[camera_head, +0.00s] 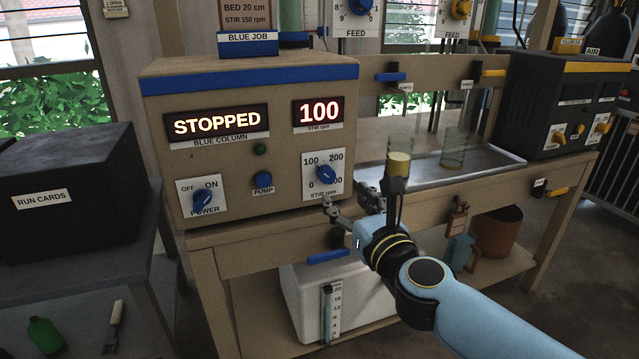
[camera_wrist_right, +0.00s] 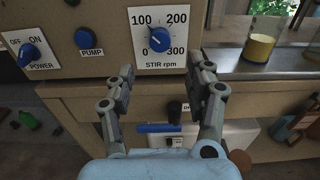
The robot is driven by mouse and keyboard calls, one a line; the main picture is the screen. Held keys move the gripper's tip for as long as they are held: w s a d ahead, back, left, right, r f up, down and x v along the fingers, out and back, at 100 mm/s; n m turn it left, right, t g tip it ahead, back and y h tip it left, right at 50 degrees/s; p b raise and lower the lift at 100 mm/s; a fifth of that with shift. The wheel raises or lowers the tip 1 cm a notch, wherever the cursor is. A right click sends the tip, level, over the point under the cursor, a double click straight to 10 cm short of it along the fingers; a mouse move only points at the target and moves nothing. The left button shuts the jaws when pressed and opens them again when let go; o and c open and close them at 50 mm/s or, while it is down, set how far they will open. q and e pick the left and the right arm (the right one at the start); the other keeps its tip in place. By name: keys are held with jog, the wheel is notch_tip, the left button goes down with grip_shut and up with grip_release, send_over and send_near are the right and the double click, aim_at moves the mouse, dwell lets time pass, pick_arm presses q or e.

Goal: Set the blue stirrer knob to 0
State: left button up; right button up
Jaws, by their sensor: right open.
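The blue stirrer knob (camera_head: 326,174) sits on a white dial plate marked 100, 200 and 300, labelled STIR rpm, on the front of the tan control box (camera_head: 240,155). In the right wrist view the knob (camera_wrist_right: 159,39) shows a light mark pointing up and left, towards 100. The display above (camera_head: 318,112) reads 100. My right gripper (camera_head: 350,203) is open and empty, just below and in front of the dial. In the wrist view its fingers (camera_wrist_right: 162,66) stand apart below the knob, not touching it. My left gripper is out of view.
The box also bears a STOPPED display (camera_head: 217,122), a blue PUMP knob (camera_head: 263,179) and a POWER knob (camera_head: 203,200). A glass with yellow contents (camera_head: 399,164) stands on the tray to the right. A black box (camera_head: 70,190) is at left.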

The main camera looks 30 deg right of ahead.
aim_at(329, 178)
jog(key=x, duration=0.4)
jog(key=shift+w+r, duration=0.2)
jog(key=shift+w, duration=0.1)
jog(key=x, duration=0.3)
jog(key=shift+w, duration=0.25)
jog(key=shift+w+d+f, duration=0.1)
jog(key=shift+w+d, duration=0.1)
jog(key=shift+w, duration=0.2)
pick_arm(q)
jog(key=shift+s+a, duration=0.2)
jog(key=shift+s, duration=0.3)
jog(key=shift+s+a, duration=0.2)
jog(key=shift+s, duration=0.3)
pick_arm(e)
grip_shut()
